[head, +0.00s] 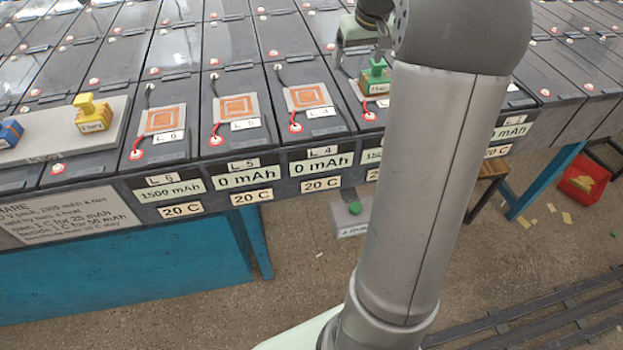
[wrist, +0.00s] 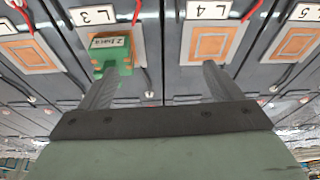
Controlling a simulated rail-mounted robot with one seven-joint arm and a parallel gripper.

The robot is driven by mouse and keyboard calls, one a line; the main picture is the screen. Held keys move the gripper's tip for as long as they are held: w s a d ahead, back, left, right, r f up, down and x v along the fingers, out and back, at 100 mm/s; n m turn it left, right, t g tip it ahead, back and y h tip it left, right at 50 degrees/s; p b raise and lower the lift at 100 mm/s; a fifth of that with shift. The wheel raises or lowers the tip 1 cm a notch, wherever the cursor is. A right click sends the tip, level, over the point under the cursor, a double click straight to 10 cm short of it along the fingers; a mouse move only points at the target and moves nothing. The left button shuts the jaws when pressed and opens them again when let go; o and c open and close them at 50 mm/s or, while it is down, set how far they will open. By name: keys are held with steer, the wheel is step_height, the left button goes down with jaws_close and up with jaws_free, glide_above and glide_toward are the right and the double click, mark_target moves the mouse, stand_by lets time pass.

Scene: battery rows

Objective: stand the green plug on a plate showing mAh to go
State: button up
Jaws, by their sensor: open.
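The green plug (head: 375,77) stands upright on the L3 battery, partly behind my arm in the head view. In the wrist view the plug (wrist: 112,52) sits on the L3 plate (wrist: 131,75), right at my left finger's tip. My gripper (head: 359,62) is open and holds nothing; its fingers (wrist: 160,75) are spread, the right one near the L4 plate (wrist: 208,42). Bare orange-marked plates lie on L6 (head: 162,120), L5 (head: 237,107) and L4 (head: 309,96). The L3 label is mostly hidden.
A yellow plug (head: 92,113) and a blue plug (head: 10,133) stand on a grey tray (head: 62,138) at the left. Red and black leads run beside the plates. A green button (head: 355,208) sits low below the bench. A red bin (head: 583,183) stands at right.

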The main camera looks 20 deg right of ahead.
steer(key=s+a+f+n+g, duration=0.1)
steer(key=s+a, duration=0.3)
steer(key=a, duration=0.4)
steer(key=s+a+f, duration=0.2)
steer(key=s+a, duration=0.3)
steer(key=a, duration=0.3)
steer(key=s+a+f+g, duration=0.1)
steer(key=s+a+f, duration=0.3)
steer(key=s, duration=0.5)
steer(key=s+a+f+n+g, duration=0.1)
steer(key=s+a+f, duration=0.2)
steer(key=s+a, duration=0.3)
steer(key=s, duration=0.4)
steer(key=shift+a+f+y, duration=0.15)
steer(key=shift+f+y, duration=0.15)
steer(key=shift+f, duration=0.05)
